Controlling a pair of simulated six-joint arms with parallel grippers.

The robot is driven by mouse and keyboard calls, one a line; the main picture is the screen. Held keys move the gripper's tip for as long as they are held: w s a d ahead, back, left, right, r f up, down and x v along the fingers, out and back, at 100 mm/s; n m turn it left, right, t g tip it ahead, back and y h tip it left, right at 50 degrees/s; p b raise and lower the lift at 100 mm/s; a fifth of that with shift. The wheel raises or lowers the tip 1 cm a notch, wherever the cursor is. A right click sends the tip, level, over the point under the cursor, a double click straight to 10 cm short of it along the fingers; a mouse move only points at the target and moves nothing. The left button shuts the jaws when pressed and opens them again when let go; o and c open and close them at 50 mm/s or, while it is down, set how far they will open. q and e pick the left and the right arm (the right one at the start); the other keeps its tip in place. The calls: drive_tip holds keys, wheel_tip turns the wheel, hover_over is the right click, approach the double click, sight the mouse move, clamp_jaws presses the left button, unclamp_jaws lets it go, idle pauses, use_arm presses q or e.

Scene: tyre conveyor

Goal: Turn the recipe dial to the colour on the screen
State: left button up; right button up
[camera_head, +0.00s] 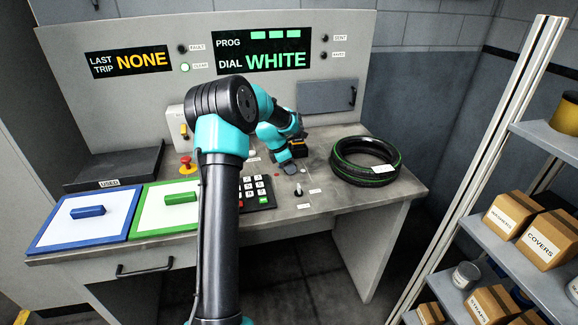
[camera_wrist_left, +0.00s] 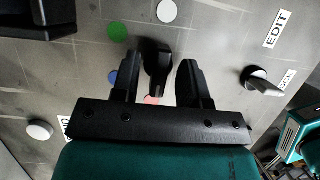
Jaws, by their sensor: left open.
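The screen (camera_head: 262,50) on the back panel reads PROG with green bars and DIAL WHITE in green letters. The recipe dial (camera_wrist_left: 159,70) is a black knob in the left wrist view, with green (camera_wrist_left: 118,32), white (camera_wrist_left: 167,11), blue (camera_wrist_left: 112,77) and partly hidden red (camera_wrist_left: 152,100) dots around it. Where its pointer stands is unclear. My left gripper (camera_head: 289,168) is low over the console, mostly hiding the dial in the head view. In the left wrist view its open fingers (camera_wrist_left: 157,64) stand one on each side of the knob; contact is not visible. My right gripper is not in view.
A second knob (camera_wrist_left: 262,82) stands beside an EDIT label (camera_wrist_left: 277,29). A tyre (camera_head: 366,160) lies right of the gripper. A keypad (camera_head: 257,191), a red stop button (camera_head: 186,165) and lids with blue (camera_head: 87,211) and green (camera_head: 181,198) handles are left. Shelves (camera_head: 520,245) stand far right.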

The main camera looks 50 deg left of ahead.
use_arm(q)
clamp_jaws()
idle(0.3)
